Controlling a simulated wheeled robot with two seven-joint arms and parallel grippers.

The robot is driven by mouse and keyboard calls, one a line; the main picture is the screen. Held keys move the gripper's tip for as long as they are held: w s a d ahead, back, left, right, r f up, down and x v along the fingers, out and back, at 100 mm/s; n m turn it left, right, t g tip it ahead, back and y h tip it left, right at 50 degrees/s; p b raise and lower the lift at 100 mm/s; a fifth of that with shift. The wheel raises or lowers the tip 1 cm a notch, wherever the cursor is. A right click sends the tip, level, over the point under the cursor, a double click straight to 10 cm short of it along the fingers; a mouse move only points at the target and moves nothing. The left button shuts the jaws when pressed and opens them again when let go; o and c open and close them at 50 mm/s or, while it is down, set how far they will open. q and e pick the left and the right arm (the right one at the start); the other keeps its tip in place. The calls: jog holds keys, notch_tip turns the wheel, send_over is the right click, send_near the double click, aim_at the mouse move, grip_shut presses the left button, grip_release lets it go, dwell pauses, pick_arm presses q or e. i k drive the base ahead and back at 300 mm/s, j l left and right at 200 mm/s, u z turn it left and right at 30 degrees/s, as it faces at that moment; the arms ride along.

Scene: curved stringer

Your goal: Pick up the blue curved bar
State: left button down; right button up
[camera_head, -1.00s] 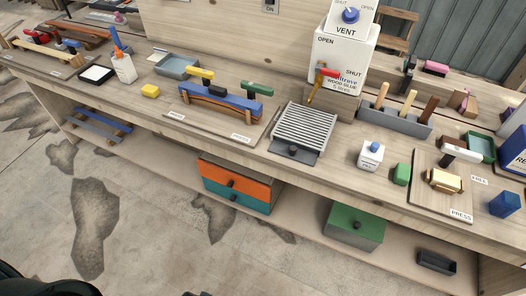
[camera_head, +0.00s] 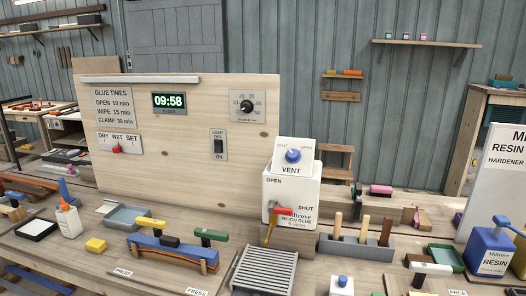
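The blue curved bar (camera_head: 180,252) lies on a wooden curved form on the bench, left of the slatted grey rack. A yellow-handled clamp (camera_head: 151,223) and a green-handled clamp (camera_head: 211,235) stand at it, and a black block (camera_head: 169,241) sits at its middle. The bar's ends are partly covered by these parts. Neither of my grippers shows in the head view.
A white glue container with a red tap (camera_head: 290,205) stands right of the bar. A grey tray (camera_head: 128,217), yellow block (camera_head: 95,245) and glue bottle (camera_head: 69,222) are to its left. The slatted rack (camera_head: 265,271) is close on the right. An upright panel (camera_head: 190,150) stands behind.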

aim_at(173, 244)
jog(key=i+j, duration=0.3)
jog(key=j, duration=0.15)
jog(key=i+j+u, duration=0.1)
jog(key=i+j, duration=0.2)
jog(key=j, duration=0.15)
jog(key=i+j, duration=0.3)
jog(key=j, duration=0.15)
